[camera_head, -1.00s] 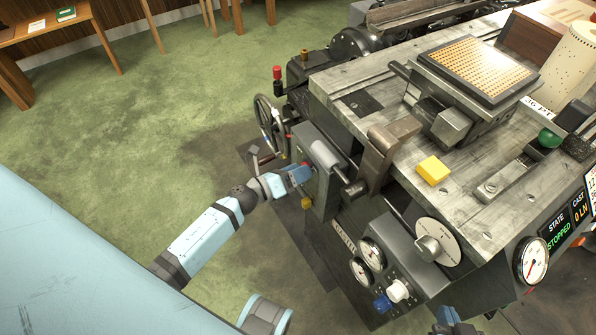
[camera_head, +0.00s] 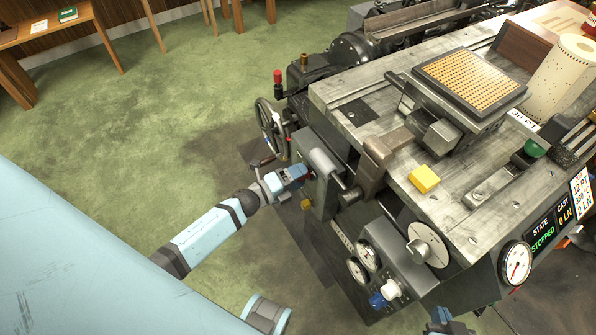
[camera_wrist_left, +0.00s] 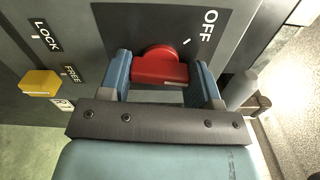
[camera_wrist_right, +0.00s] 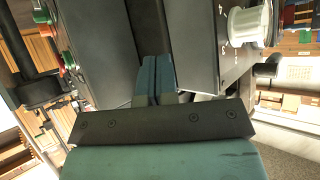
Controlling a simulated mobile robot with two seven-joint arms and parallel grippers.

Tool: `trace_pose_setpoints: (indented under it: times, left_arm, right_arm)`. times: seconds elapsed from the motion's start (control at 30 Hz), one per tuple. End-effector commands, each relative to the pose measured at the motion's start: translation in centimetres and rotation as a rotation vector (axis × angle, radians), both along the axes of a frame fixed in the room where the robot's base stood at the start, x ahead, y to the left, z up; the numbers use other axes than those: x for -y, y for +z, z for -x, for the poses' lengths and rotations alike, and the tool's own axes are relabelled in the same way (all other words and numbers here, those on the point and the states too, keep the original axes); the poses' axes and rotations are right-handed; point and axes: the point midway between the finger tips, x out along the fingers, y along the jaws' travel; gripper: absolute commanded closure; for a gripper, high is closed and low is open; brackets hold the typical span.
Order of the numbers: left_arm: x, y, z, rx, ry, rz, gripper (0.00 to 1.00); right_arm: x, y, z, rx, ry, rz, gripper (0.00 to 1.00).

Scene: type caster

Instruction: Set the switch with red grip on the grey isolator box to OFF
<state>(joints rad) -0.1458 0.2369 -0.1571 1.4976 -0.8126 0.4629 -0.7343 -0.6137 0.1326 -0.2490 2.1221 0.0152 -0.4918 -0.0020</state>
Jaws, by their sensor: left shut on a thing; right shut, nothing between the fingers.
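The grey isolator box (camera_head: 328,190) is on the near left side of the machine in the head view. Its dark face (camera_wrist_left: 115,25) fills the top of the left wrist view. The red grip (camera_wrist_left: 160,67) lies between the fingers of my left gripper (camera_wrist_left: 163,83), which is shut on it. The white OFF label (camera_wrist_left: 209,25) with a small tick is above and right of the grip. In the head view my left gripper (camera_head: 300,174) is at the box and mostly hides the grip. My right gripper (camera_wrist_right: 157,80) is shut and empty, at the bottom edge of the head view (camera_head: 441,322).
A yellow knob (camera_wrist_left: 40,83) beside LOCK and FREE labels is left of the grip. A handwheel (camera_head: 268,127) stands just behind my left gripper. A dial panel (camera_head: 390,268) is near my right gripper. Green floor (camera_head: 150,150) is clear to the left.

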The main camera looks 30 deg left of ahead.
Motion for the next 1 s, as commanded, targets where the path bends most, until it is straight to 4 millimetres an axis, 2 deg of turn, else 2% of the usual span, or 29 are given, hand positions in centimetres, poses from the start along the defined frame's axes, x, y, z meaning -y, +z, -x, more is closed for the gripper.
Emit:
trace_pose_setpoints:
  times: [0.03,0.6,1.0]
  left_arm:
    - [0.0,0.3,0.0,-0.025,0.000,0.038,0.66]
    - [0.0,0.2,0.0,-0.295,0.000,0.498,0.66]
    - [0.0,0.1,0.0,-0.432,0.000,0.732,0.66]
  right_arm:
    - [0.0,0.6,0.0,-0.004,-0.002,-0.002,1.00]
    - [0.3,1.6,0.2,-0.045,-0.020,-0.012,1.00]
    - [0.4,2.2,0.1,-0.057,-0.032,-0.023,1.00]
